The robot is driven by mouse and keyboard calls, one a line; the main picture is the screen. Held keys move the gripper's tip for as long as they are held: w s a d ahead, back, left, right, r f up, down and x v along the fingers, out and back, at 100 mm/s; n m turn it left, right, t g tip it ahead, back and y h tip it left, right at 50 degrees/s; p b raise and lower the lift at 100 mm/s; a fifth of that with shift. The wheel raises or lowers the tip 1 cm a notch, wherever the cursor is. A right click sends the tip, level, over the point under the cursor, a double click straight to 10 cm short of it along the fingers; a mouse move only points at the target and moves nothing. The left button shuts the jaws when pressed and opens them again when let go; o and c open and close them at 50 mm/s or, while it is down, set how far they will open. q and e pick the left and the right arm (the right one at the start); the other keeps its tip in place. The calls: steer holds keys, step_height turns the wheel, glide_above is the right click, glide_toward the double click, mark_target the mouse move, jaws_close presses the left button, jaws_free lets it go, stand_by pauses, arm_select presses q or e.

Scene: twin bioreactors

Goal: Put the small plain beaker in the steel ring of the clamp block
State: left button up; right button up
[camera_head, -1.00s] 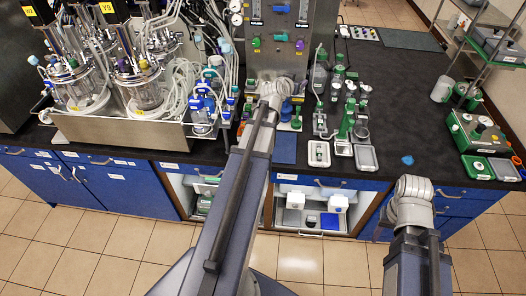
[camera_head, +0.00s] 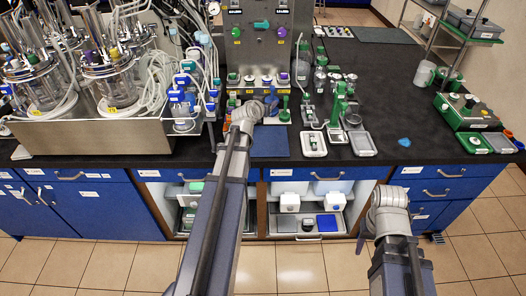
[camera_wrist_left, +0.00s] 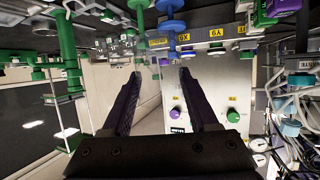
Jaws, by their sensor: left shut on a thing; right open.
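My left gripper (camera_head: 258,108) is over the bench at the front of the control panel, mostly hidden by its own wrist in the head view. I cannot pick out the small plain beaker for certain. A green stand (camera_head: 339,106) with a grey round part beside it stands on the bench to the right; I cannot tell whether it is the clamp block with the steel ring. My right gripper (camera_head: 362,240) is open, low in front of the cabinets, and shows only in part.
Twin glass bioreactors (camera_head: 108,82) stand in a steel tray at left. The control panel (camera_head: 262,45) rises behind the left gripper. A blue mat (camera_head: 270,142), a white tray (camera_head: 313,144) and a grey tray (camera_head: 362,144) lie near the front edge. Bench right of them is largely clear.

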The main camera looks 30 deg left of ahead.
arm_select(q)
step_height(320, 180, down, 2)
steer(key=shift+f+b, duration=0.25)
steer(key=shift+b, duration=0.35)
steer(key=shift+s+f+b, duration=0.15)
steer(key=shift+f+b, duration=0.2)
steer(key=shift+r, duration=0.1)
steer(key=b, duration=1)
glide_above(265, 140)
step_height(265, 140, down, 10)
arm_select(e)
step_height(265, 140, down, 13)
arm_select(q)
steer(key=shift+f, duration=0.25)
steer(key=o, duration=1.3)
steer(key=shift+r, duration=0.1)
arm_select(e)
steer(key=shift+f, duration=0.1)
arm_select(q)
steer(key=shift+o, duration=0.2)
steer(key=shift+r, duration=0.1)
